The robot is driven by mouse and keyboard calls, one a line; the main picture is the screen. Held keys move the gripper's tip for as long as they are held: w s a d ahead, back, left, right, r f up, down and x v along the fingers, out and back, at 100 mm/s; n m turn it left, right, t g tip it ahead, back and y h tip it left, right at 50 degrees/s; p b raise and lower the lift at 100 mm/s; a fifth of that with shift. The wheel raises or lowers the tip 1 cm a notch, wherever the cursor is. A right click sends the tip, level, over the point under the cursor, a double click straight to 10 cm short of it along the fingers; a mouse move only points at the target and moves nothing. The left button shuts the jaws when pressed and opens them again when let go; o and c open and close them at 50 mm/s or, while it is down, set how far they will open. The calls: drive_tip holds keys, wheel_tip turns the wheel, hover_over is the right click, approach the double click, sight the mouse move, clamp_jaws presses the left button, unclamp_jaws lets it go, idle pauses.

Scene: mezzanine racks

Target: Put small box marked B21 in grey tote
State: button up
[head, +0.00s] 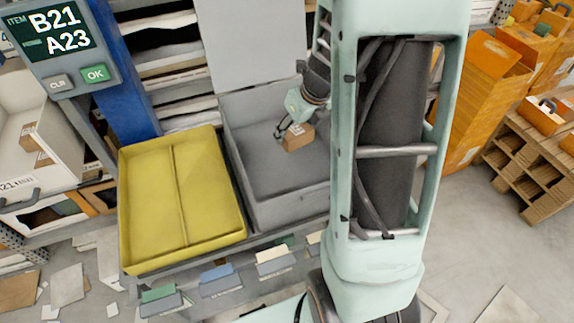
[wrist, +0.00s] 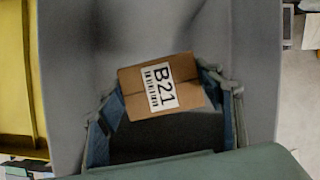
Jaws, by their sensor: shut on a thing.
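The small brown box marked B21 (wrist: 162,88) is in my gripper (wrist: 163,105), between its two fingers. Its white label with B21 faces the wrist camera. In the head view the small box (head: 298,137) hangs at my gripper (head: 288,130), over the inside of the grey tote (head: 240,185). The tote's grey floor and walls show around it, and I see no other thing inside. I cannot tell exactly how high the box is above the tote floor. My arm column hides the tote's right side.
A yellow tray (head: 180,195) with a centre ridge stands left of the tote. A screen (head: 58,38) reads B21 and A23. Orange cartons (head: 470,100) and a wooden shelf unit (head: 535,165) stand at right. Papers (head: 68,285) litter the floor at left.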

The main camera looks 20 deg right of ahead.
drive_tip(key=m, duration=0.1)
drive_tip(key=d, duration=0.1)
drive_tip(key=f+m+h, duration=0.1)
drive_tip(key=shift+s+d+m+b, duration=0.25)
drive_tip(key=shift+d+m+b, duration=0.05)
drive_tip(key=shift+b, duration=0.1)
drive_tip(key=b, duration=0.6)
approach(298, 161)
drive_tip(key=x, duration=0.5)
drive_tip(key=shift+w+a+f, duration=0.1)
drive_tip(key=shift+f, duration=0.1)
drive_tip(key=shift+f, duration=0.1)
drive_tip(key=o, duration=1.2)
drive_tip(key=shift+c, duration=0.2)
drive_tip(key=p+v, duration=0.6)
drive_tip(key=v, duration=0.6)
drive_tip(key=shift+p, duration=0.4)
